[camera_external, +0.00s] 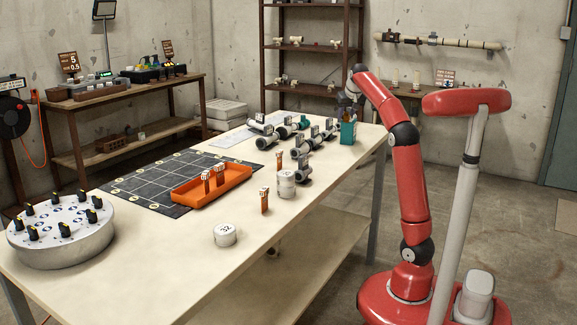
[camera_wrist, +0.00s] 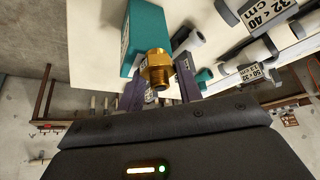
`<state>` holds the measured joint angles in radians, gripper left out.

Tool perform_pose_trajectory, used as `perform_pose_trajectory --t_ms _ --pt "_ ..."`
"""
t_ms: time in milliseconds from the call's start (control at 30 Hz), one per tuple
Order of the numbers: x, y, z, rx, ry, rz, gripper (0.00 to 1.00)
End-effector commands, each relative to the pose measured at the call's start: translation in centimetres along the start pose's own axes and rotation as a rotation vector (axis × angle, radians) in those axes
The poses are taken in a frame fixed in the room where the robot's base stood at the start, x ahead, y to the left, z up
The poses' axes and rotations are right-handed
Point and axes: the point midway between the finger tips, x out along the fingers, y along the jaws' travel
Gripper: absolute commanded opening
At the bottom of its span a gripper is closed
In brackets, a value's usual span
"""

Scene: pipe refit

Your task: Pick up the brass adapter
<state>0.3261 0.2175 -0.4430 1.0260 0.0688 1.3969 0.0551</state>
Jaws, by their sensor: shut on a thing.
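The brass adapter (camera_wrist: 158,70) is a small gold-coloured threaded fitting with a hex collar. It sits between the dark fingertips of my gripper (camera_wrist: 160,88) in the wrist view. My gripper is shut on it. In the external view my gripper (camera_external: 352,92) is at the far right end of the workbench, above a teal box (camera_external: 348,132). The adapter cannot be made out there. The teal box also shows right behind the adapter in the wrist view (camera_wrist: 146,35); I cannot tell whether they touch.
Several grey pipe fittings with labels (camera_external: 303,145) stand on the workbench (camera_external: 330,195) left of the teal box. An orange tray (camera_external: 212,187), a dark grid mat (camera_external: 150,178), white round containers (camera_external: 225,235) and a round knob-topped unit (camera_external: 60,235) are further left.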

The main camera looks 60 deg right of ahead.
Motion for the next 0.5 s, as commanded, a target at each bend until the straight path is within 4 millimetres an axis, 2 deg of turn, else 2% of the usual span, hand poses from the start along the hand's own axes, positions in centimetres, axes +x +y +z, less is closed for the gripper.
perform_pose_trajectory --t_ms 233,400,500 --pt "-1.5 0.0 -0.9 0.001 0.003 0.000 0.04" --pt "-5.0 0.1 -3.0 0.002 0.004 0.002 0.04" --pt "-6.0 0.1 -3.7 0.003 0.005 0.003 0.04"
